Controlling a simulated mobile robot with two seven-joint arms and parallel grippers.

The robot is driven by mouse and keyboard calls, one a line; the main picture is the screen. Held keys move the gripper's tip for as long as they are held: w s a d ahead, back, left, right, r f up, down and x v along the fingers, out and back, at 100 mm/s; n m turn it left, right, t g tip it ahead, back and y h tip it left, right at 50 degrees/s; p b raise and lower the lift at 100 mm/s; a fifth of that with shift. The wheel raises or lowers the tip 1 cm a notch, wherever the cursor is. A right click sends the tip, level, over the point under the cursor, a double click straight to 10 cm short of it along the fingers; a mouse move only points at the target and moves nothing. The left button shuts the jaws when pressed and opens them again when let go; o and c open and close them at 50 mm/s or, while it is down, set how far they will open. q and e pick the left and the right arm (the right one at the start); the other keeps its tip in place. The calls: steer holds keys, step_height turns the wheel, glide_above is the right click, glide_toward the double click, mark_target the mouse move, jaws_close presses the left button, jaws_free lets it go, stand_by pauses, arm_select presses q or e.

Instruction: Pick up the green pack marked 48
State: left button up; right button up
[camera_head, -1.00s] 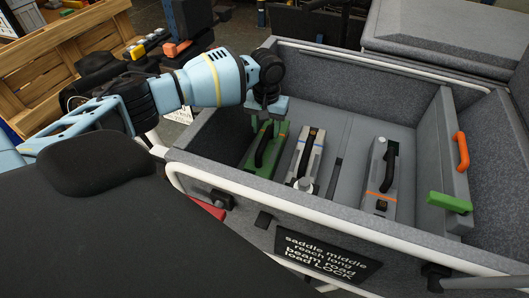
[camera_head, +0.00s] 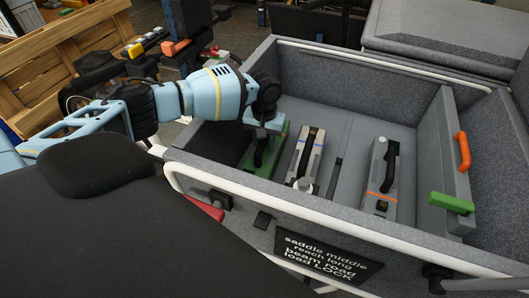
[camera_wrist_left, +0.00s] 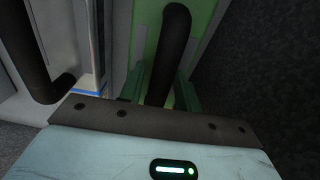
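The green pack (camera_head: 250,160) lies in the grey cargo box, the leftmost of the packs. Its black handle (camera_wrist_left: 172,45) runs along its top. Its marking is not readable in either view. My left gripper (camera_head: 263,143) is down over the far part of this pack. In the left wrist view, the handle reaches down between green finger-like parts (camera_wrist_left: 160,92) on each side, with gaps showing, so the gripper looks open around the handle. The fingertips are partly hidden by the gripper's own body. My right gripper is not in view.
A light grey pack (camera_head: 308,160) stands close right of the green one. Another grey pack (camera_head: 381,178) with an orange stripe stands farther right. The box's front wall (camera_head: 235,180) with a white rail is near. A divider (camera_head: 450,150) carries orange and green handles.

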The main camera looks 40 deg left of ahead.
arm_select(q)
jaws_close()
stand_by(1.0)
steer(key=shift+w+r, duration=0.2)
steer(key=shift+r, duration=0.05)
